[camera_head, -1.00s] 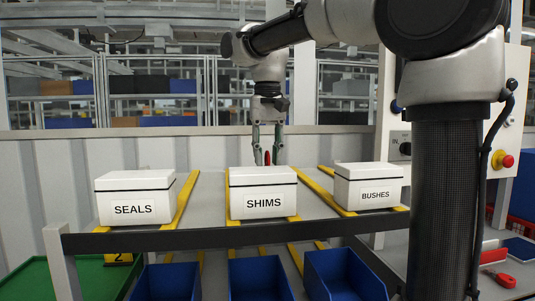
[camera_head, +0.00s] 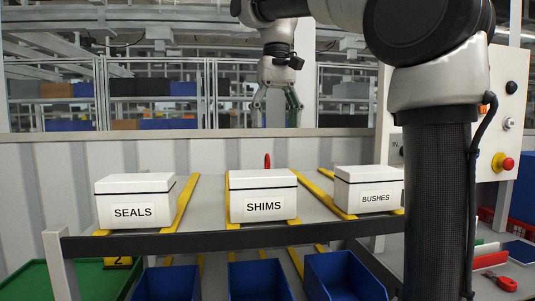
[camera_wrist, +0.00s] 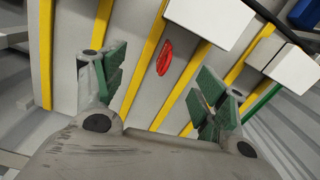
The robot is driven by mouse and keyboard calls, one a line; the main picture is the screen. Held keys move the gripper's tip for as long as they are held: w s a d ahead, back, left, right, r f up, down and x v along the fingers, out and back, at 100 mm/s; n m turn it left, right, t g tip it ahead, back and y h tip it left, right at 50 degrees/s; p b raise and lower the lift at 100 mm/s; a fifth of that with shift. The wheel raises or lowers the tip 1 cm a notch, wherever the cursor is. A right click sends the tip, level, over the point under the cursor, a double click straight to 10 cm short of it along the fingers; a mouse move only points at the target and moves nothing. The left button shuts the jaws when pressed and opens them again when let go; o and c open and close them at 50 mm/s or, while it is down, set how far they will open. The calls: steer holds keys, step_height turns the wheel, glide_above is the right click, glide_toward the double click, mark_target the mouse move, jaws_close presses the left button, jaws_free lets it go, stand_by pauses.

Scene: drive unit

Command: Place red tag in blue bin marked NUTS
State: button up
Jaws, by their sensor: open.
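The red tag (camera_head: 267,160) shows as a narrow red shape just behind the SHIMS box, its lower part hidden. In the wrist view the red tag (camera_wrist: 164,57) is a red oval on the grey shelf between two yellow rails. My gripper (camera_head: 276,112) is open and empty, raised well above the tag and apart from it. In the wrist view my gripper (camera_wrist: 163,85) has its green-padded fingers spread wide. Blue bins (camera_head: 168,283), (camera_head: 260,280) and (camera_head: 344,275) sit below the shelf's front edge. No NUTS marking is readable on them.
White lidded boxes marked SEALS (camera_head: 134,203), SHIMS (camera_head: 263,197) and BUSHES (camera_head: 367,190) stand along the shelf front. A dark front beam (camera_head: 200,241) lies above the bins. A green tray (camera_head: 60,280) is at the lower left; a control panel (camera_head: 503,115) is at right.

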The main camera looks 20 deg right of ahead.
mark_target(267, 156)
steer(key=f+n, duration=0.2)
steer(key=n, duration=0.3)
steer(key=w+a+f+n, duration=0.1)
steer(key=f+n, duration=0.2)
steer(key=n, duration=0.2)
steer(key=f+n+y, duration=0.1)
steer(key=f+n, duration=0.1)
steer(key=n, duration=0.4)
steer(key=shift+w+a+f+t, duration=0.25)
steer(key=shift+w+f+t, duration=0.05)
steer(key=shift+w, duration=0.05)
steer(key=shift+f, duration=0.2)
step_height(267, 156, down, 8)
steer(key=shift+r, duration=0.25)
steer(key=shift+c, duration=0.4)
steer(key=c, duration=0.9)
steer(key=shift+c, duration=0.2)
